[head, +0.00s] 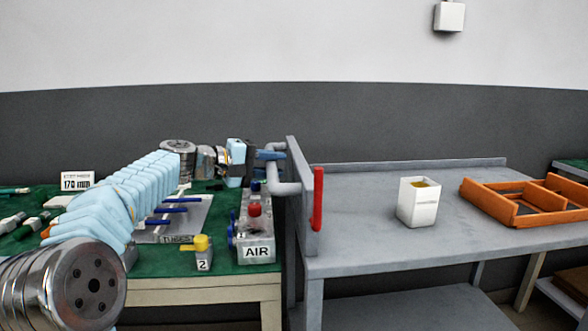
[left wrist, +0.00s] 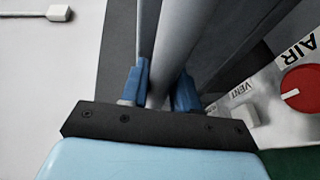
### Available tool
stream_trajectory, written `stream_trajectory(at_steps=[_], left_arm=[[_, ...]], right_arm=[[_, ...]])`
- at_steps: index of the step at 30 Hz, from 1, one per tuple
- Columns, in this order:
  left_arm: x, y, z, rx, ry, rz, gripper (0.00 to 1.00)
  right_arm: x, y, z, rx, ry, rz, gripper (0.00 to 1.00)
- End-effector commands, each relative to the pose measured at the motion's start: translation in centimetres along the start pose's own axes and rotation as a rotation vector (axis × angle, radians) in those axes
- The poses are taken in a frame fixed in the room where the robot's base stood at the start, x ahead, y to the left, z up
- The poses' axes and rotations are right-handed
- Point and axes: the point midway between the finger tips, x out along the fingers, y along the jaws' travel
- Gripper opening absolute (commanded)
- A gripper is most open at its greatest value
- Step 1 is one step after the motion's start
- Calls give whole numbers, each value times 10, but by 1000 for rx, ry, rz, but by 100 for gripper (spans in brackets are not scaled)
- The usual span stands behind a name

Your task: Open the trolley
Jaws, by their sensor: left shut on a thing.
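The grey trolley (head: 380,240) stands right of the green-topped bench, with a flat top and a lower shelf. An upright grey panel (head: 298,185) rises at its left end, with a grey tube handle (head: 284,188) on the bench side and a red bar (head: 318,199) on the other side. My left gripper (head: 272,155) reaches over the bench to the upper part of the handle. In the left wrist view, its blue fingers (left wrist: 161,88) are on both sides of the grey handle tube (left wrist: 180,50), shut on it. My right gripper is not in view.
On the trolley top are a white box (head: 418,204) and an orange divided tray (head: 528,203). The bench (head: 200,282) holds an AIR box (head: 257,245), a yellow-topped block (head: 202,253) and a tube rack close below my left arm. A dark wall stands behind.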

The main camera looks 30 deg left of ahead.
Motion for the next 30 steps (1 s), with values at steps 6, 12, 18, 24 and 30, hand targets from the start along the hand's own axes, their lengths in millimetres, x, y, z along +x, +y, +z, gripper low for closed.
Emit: stream_trajectory(at_steps=[6, 12, 18, 24, 30], left_arm=[[-11, -5, -4, -2, -4, -3, 0], [-13, -5, -5, -2, -3, -4, 0], [-14, -6, -6, -2, 0, -6, 32], [-13, -5, -6, -1, 0, -3, 51], [-13, -4, -5, 0, -1, -1, 51]], right_arm=[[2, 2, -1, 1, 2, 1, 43], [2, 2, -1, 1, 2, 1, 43], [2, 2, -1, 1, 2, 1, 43], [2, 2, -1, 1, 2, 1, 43], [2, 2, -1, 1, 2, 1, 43]])
